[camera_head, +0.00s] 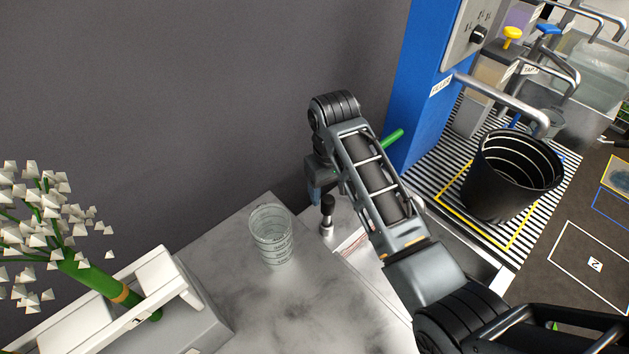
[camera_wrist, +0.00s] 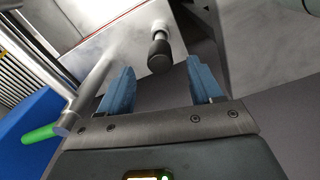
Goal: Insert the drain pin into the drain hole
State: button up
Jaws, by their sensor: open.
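The drain pin (camera_head: 327,207), as I take it, is a short upright pin with a black knob on a metal stem. It stands on the pale surface just right of the marbled counter. In the wrist view the black knob (camera_wrist: 160,54) shows just beyond and between my fingertips. My gripper (camera_wrist: 159,75) is open, with blue fingers on either side of the line to the knob and nothing held. In the head view my gripper (camera_head: 315,192) is partly hidden by my wrist, just left of the pin. I cannot make out the drain hole in either view.
A clear measuring beaker (camera_head: 271,236) stands on the marbled counter (camera_head: 300,310) left of the pin. A green-ended lever (camera_wrist: 42,133) is close to my gripper's left in the wrist view. A blue post (camera_head: 411,90) and black bucket (camera_head: 510,180) are to the right.

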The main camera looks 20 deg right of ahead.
aim_at(328, 208)
jog(key=shift+f, duration=3.85)
jog(key=shift+c, duration=0.3)
grip_shut()
